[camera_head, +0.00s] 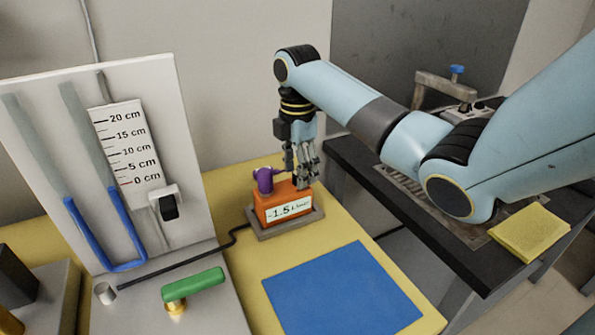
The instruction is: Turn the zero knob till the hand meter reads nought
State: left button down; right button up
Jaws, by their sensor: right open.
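The orange hand meter (270,214) sits in a grey holder (264,235) on the yellow table. Its white display (289,208) reads -1.5, with a small unit too fine to read surely. A purple knob (264,179) stands on top of the meter at its left; I take it as the zero knob. My right gripper (304,184) is open and points down over the meter's right top, just right of the knob. Its fingers partly hide the meter's top, and I cannot tell whether they touch it. My left gripper is not in view.
A white board with a blue-filled U-tube (84,235) and a scale (125,150) stands left. A green handle (193,285) lies in front of it. A black cable (190,262) runs to the meter. A blue mat (340,295) lies clear. A yellow pad (530,232) is right.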

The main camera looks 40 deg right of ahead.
jog(key=shift+f, duration=0.35)
jog(key=c, duration=0.4)
grip_shut()
jog(key=shift+r+m+p, duration=0.2)
jog(key=shift+m+p, duration=0.2)
jog(key=shift+p, duration=0.45)
jog(key=m+p, duration=0.5)
jog(key=p, duration=0.2)
jog(key=shift+m, duration=0.3)
pick_arm(q)
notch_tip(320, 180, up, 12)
jog(key=p, duration=0.2)
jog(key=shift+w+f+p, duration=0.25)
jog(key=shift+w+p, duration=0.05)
jog(key=shift+p, duration=0.05)
pick_arm(e)
jog(key=shift+f+m, duration=0.1)
jog(key=shift+m, duration=1.6)
